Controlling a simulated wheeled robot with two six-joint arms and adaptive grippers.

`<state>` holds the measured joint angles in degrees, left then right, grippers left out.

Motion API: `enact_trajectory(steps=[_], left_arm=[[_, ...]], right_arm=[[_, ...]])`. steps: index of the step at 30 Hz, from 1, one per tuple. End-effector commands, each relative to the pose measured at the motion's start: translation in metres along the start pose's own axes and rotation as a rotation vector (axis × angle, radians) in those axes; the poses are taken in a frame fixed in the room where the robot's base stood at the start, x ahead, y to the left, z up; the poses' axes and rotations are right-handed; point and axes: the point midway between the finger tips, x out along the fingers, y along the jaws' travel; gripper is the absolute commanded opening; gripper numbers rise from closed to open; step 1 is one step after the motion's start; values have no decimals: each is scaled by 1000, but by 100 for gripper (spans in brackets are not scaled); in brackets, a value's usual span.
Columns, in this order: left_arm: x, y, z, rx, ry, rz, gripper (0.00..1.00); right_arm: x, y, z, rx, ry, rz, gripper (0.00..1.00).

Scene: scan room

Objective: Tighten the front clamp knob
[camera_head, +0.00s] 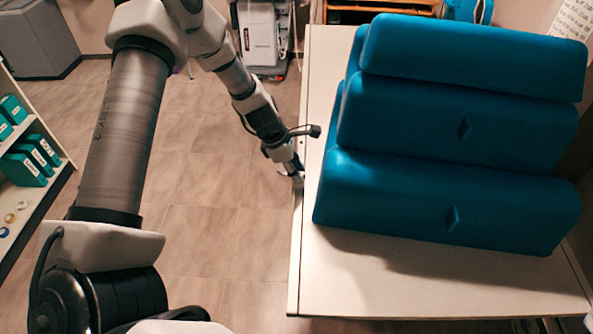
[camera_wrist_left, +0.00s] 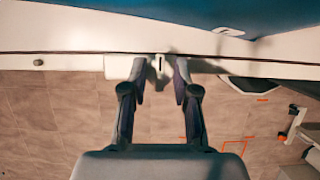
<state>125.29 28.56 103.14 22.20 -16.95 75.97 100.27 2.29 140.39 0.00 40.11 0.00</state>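My left gripper (camera_head: 297,172) reaches down to the left edge of the white table (camera_head: 345,290). In the left wrist view my left gripper (camera_wrist_left: 159,75) has its two fingers apart, pointing at the table's side. A small pale part with a dark slot (camera_wrist_left: 160,65) shows between the fingertips, with gaps beside it; I cannot tell whether it is the front clamp knob. A pale block (camera_wrist_left: 118,67) sits left of the fingers. A small grey knob (camera_wrist_left: 38,62) is further left on the table's side. My right gripper does not show.
Several blue cushions (camera_head: 440,200) are stacked on the table, close to its left edge. A shelf (camera_head: 40,185) with green boxes stands at the far left. A white machine (camera_head: 262,38) is at the back. The floor (camera_head: 235,240) left of the table is clear.

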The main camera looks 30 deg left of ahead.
Motion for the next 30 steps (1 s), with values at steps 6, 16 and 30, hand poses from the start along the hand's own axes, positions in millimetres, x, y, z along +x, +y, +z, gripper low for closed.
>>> enact_trajectory(steps=[6,16,30], left_arm=[[1,-1,-1,0,2,-2,0],[2,-1,-1,59,3,-28,0],[3,1,-2,390,3,-167,0]], right_arm=[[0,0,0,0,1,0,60],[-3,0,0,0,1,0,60],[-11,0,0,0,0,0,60]])
